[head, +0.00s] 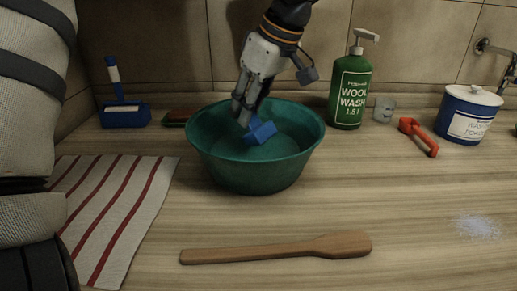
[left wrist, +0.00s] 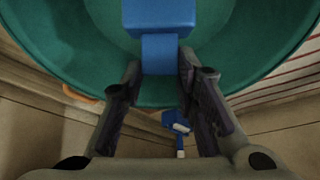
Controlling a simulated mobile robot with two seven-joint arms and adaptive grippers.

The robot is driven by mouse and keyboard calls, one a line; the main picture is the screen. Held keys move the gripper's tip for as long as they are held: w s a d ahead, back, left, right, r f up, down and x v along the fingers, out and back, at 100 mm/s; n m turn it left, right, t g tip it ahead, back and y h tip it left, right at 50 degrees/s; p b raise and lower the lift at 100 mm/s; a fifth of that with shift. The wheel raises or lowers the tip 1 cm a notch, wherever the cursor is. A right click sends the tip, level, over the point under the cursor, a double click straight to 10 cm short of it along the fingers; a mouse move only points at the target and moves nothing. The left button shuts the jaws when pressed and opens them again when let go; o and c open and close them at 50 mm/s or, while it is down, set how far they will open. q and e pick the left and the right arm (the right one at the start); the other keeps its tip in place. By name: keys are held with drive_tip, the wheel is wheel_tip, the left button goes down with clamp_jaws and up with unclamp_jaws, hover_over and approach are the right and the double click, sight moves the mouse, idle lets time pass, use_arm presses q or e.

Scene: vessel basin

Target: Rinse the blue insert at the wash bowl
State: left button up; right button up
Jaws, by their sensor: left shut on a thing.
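The wash bowl (head: 205,160) is a round teal basin standing on the wooden counter. My left gripper (head: 246,116) reaches down into it from above and is shut on the blue insert (head: 262,133). The insert is a small blocky piece, tilted, held inside the bowl's rim. In the left wrist view the insert (left wrist: 160,18) projects beyond the fingertips (left wrist: 160,70), with the teal bowl (left wrist: 80,50) behind it. I cannot tell whether the insert touches the water or the bowl's inside. My right gripper is not in view.
A striped towel (head: 120,205) lies left of the bowl and a wooden paddle (head: 275,249) in front. Behind are a blue brush holder (head: 124,116), green soap bottle (head: 349,95), grey cup (head: 384,109), red-orange handled item (head: 418,137) and blue-white tub (head: 467,115). White powder (head: 478,227) lies at right.

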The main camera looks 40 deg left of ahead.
use_arm(q)
drive_tip(key=shift+r, duration=4.5)
wheel_tip(320, 180, up, 4)
drive_tip(key=shift+f, duration=0.1)
